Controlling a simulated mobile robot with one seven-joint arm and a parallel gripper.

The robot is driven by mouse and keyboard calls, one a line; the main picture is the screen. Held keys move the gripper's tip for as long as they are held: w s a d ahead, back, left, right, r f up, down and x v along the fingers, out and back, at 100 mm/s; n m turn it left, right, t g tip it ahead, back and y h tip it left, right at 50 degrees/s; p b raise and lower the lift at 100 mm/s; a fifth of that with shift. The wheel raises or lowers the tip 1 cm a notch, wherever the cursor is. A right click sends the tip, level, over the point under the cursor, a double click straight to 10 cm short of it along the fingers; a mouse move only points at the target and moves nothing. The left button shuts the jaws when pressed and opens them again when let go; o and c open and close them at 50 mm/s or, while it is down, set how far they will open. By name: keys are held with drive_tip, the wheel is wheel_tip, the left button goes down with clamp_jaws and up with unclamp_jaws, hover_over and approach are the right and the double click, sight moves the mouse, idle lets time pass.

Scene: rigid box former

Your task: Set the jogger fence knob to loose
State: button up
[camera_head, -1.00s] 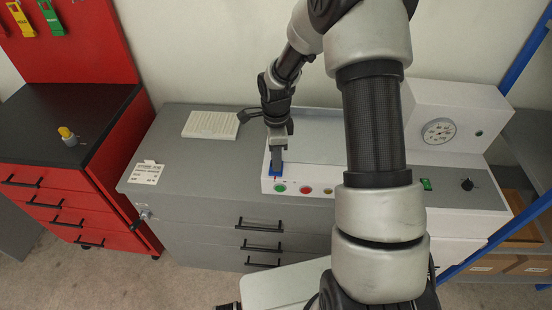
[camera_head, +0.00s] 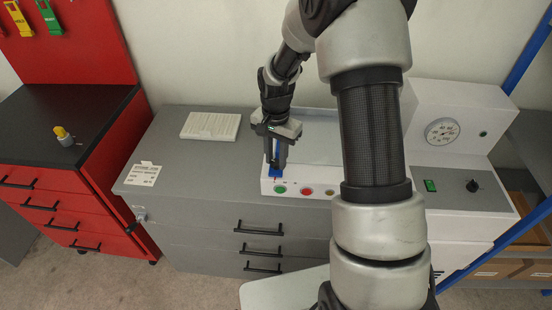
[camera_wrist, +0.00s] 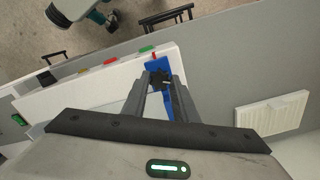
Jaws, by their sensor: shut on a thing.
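The jogger fence is a blue bracket (camera_head: 275,172) at the left end of the white box former panel. In the wrist view the blue bracket (camera_wrist: 156,63) shows behind and between my fingers. A black star-shaped knob (camera_wrist: 160,79) stands on it. My gripper (camera_head: 275,160) points down over the bracket. In the wrist view my gripper (camera_wrist: 161,82) has one finger on each side of the knob and is shut on it. In the head view the fingers and wrist hide the knob. No loose or tight marking is legible.
Green (camera_head: 280,189) and red (camera_head: 306,191) buttons sit on the panel's front, close to the bracket. A white ribbed pad (camera_head: 210,126) and a label card (camera_head: 144,174) lie on the grey top. A gauge (camera_head: 442,132) stands at right. The grey top left of my gripper is mostly clear.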

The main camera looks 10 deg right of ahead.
sight(276, 162)
drive_tip(key=n, duration=0.5)
drive_tip(key=shift+w+n, duration=0.1)
drive_tip(key=shift+n, duration=0.2)
idle(0.4)
drive_tip(key=o, duration=0.8)
wheel_tip(276, 162, up, 18)
drive_tip(key=shift+f, duration=0.25)
